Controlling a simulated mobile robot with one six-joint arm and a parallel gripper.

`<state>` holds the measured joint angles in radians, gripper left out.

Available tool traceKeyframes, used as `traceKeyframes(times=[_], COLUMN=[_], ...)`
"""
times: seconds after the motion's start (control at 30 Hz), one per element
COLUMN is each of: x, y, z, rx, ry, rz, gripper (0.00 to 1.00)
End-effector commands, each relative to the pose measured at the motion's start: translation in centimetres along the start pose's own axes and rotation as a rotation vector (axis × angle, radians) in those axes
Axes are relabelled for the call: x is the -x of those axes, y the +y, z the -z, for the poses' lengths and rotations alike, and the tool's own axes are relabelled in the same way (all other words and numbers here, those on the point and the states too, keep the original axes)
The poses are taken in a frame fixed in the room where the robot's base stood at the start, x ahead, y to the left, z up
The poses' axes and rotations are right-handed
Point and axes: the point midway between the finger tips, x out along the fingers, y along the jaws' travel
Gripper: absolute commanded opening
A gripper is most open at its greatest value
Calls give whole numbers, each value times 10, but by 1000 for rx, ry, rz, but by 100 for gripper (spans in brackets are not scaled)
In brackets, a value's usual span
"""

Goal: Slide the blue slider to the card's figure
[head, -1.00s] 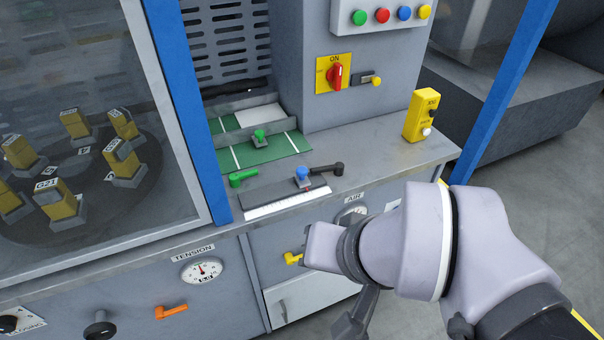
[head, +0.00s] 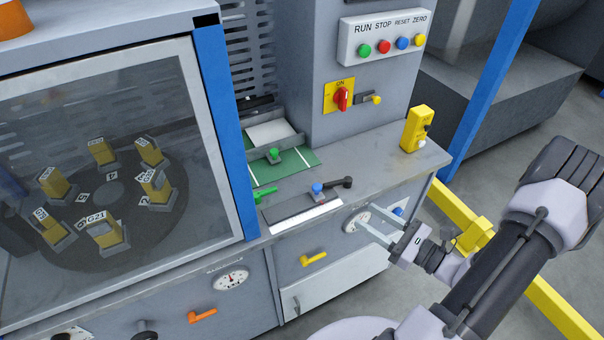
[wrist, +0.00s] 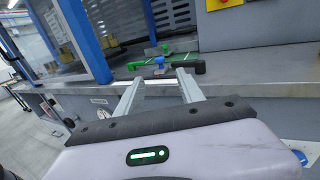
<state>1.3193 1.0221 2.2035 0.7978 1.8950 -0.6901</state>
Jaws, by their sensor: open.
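The blue slider (head: 317,188) is a small blue knob on a dark track with a white scale strip (head: 305,214) along its front edge, on the grey counter. The slider also shows in the wrist view (wrist: 159,61), beyond my fingertips. My gripper (head: 366,225) is open and empty, in front of the cabinet face and to the right of the slider, apart from it. In the wrist view my gripper's two fingers (wrist: 159,78) point toward the track. The figures on the scale are too small to read. I cannot make out a figure on any card.
A black handle (head: 338,183) sits right of the slider and a green handle (head: 264,194) left of it. A green-knobbed guide (head: 273,155) stands behind. A blue post (head: 226,130) and glazed carousel are at left. A yellow box (head: 417,129) stands on the counter's right end.

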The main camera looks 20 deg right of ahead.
Motion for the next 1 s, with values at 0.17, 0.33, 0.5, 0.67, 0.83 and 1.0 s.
traceKeyframes(times=[0.17,0.33,0.5,0.67,0.83,1.0], x=[-44,-95,-136,-160,-170,-170], y=[3,4,5,4,4,4], z=[4,4,3,2,1,1], rx=[1,2,2,2,1,1], ry=[2,2,2,3,2,2], rz=[-13,-14,-13,-12,-9,-9], gripper=[45,45,45,45,45,45])
